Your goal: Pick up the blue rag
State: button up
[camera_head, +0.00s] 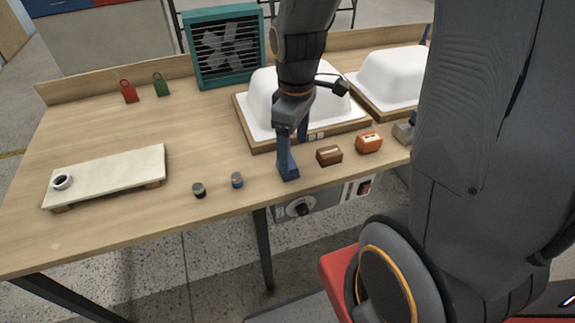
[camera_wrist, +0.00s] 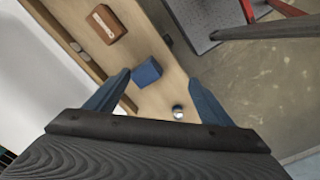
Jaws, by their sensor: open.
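The blue rag (camera_head: 289,174) is a small, dark blue, block-like bundle near the front edge of the wooden workbench. It also shows in the wrist view (camera_wrist: 147,72), between my two fingers in the picture and beyond their tips. My gripper (camera_head: 294,150) is open and points down just above and behind the rag. Its blue fingers (camera_wrist: 159,78) are spread wide and nothing is held. In the head view, one finger overlaps the rag, so I cannot tell whether they touch.
A brown block (camera_head: 329,156) and an orange one (camera_head: 368,143) sit to the right of the rag. Two small dark jars (camera_head: 237,180) (camera_head: 199,190) stand to the left. A white tub shell (camera_head: 262,98) in a wooden frame (camera_head: 262,145) is close behind. The bench's middle left is clear.

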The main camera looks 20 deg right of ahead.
jog(key=w+n, duration=0.1)
jog(key=n, duration=0.1)
jog(key=w+n, duration=0.1)
jog(key=n, duration=0.1)
jog(key=w+n, duration=0.1)
jog(key=n, duration=0.1)
jog(key=shift+w+f+p, duration=0.15)
jog(key=shift+f+p, duration=0.15)
jog(key=shift+f, duration=0.1)
jog(key=n, duration=0.1)
jog(key=w+n, duration=0.1)
jog(key=shift+f+n, duration=0.3)
jog(key=shift+n, duration=0.1)
jog(key=shift+f+p, duration=1.1)
jog(key=shift+f, duration=2.75)
jog(key=shift+c, duration=0.4)
jog(key=c, duration=1.1)
jog(key=shift+r, duration=0.15)
jog(key=shift+c, duration=0.2)
notch_tip(320, 180, up, 10)
jog(key=b, duration=0.1)
jog(key=shift+b, duration=0.35)
